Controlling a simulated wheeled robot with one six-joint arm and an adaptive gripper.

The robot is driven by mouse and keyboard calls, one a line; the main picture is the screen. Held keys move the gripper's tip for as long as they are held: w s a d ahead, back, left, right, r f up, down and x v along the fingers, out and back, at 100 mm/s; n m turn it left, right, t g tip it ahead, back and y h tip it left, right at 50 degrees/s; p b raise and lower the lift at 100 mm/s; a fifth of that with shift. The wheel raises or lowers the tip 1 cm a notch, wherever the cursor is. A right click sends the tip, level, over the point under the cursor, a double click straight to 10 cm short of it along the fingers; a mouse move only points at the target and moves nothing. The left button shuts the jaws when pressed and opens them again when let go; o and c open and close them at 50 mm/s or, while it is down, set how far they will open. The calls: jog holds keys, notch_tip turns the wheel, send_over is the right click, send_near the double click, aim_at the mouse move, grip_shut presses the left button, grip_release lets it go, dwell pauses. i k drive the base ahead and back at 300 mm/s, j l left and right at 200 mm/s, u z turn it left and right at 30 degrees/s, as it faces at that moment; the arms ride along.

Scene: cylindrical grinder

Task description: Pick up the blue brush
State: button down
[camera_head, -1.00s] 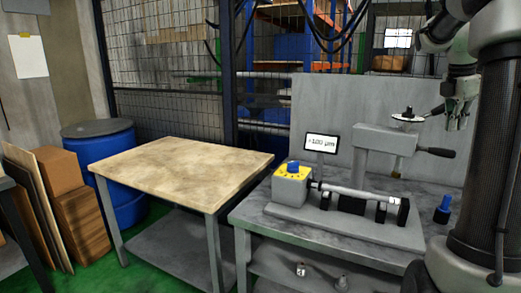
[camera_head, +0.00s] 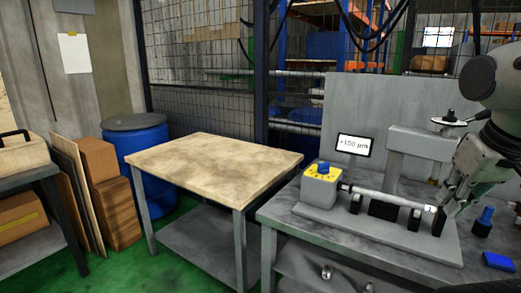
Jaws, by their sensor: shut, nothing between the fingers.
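A small upright blue object (camera_head: 483,222) with a narrower top stands on the grey machine table at the right; it is likely the blue brush, but it is too small to be sure. A flat blue block (camera_head: 499,261) lies nearer the table's front edge. My gripper (camera_head: 446,200) is low over the right end of the grinder, left of the upright blue object and apart from it. Its fingers are shut and hold nothing; they are small and partly merged with the grey background.
The grinder base (camera_head: 400,238) carries a horizontal shaft and a yellow-topped block (camera_head: 322,172). A display (camera_head: 354,145) stands behind it. A wooden-topped table (camera_head: 215,165) at the left is bare. A blue barrel (camera_head: 140,150) and cardboard boxes (camera_head: 110,190) stand farther left.

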aim_at(484, 220)
jog(key=z, duration=1.3)
